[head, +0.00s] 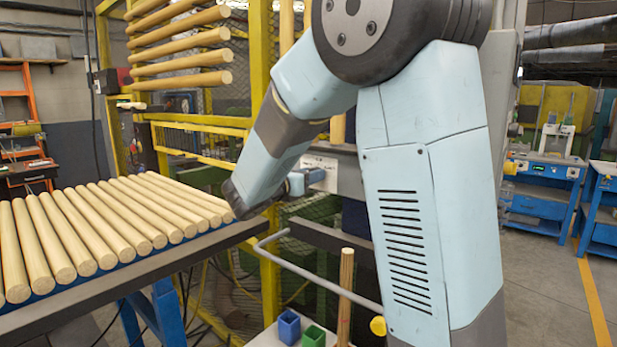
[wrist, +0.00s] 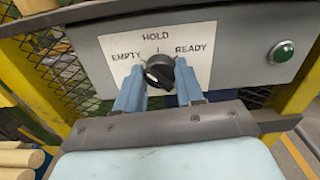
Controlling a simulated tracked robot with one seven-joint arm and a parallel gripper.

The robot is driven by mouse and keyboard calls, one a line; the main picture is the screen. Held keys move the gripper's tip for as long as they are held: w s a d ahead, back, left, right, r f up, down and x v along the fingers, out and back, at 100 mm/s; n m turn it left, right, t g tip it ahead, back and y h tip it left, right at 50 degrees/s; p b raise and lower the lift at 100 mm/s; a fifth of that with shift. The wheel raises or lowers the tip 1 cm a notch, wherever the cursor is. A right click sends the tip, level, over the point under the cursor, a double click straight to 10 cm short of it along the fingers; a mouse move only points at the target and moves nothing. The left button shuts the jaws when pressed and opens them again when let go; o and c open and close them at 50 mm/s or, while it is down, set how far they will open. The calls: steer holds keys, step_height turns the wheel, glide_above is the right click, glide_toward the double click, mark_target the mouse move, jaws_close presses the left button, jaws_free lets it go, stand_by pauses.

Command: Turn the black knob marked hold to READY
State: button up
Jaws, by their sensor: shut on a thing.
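A short white mark shows on the knob's lower left; which word the knob points to I cannot tell. My gripper (wrist: 159,68) has its two blue fingers on either side of the knob, shut on it. In the head view, my gripper (head: 303,180) reaches the panel beside the label (head: 322,166); the knob is hidden there.
A green lamp (wrist: 281,51) is on the panel's right. Yellow posts and mesh frame the panel. In the head view, wooden rods (head: 100,225) lie on a rack at left. A grey bent rail (head: 310,270), an upright rod (head: 345,290), and blue (head: 289,325) and green (head: 313,336) cups stand below.

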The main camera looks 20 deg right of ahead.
steer(key=m, duration=2)
steer(key=shift+s+d+f, duration=0.15)
steer(key=shift+s+f, duration=0.1)
steer(key=shift+f, duration=0.1)
stand_by(0.3)
steer(key=o, duration=1)
steer(key=shift+w+r+m, duration=0.1)
steer(key=shift+m, duration=0.2)
steer(key=shift+o, duration=0.2)
steer(key=v, duration=1.4)
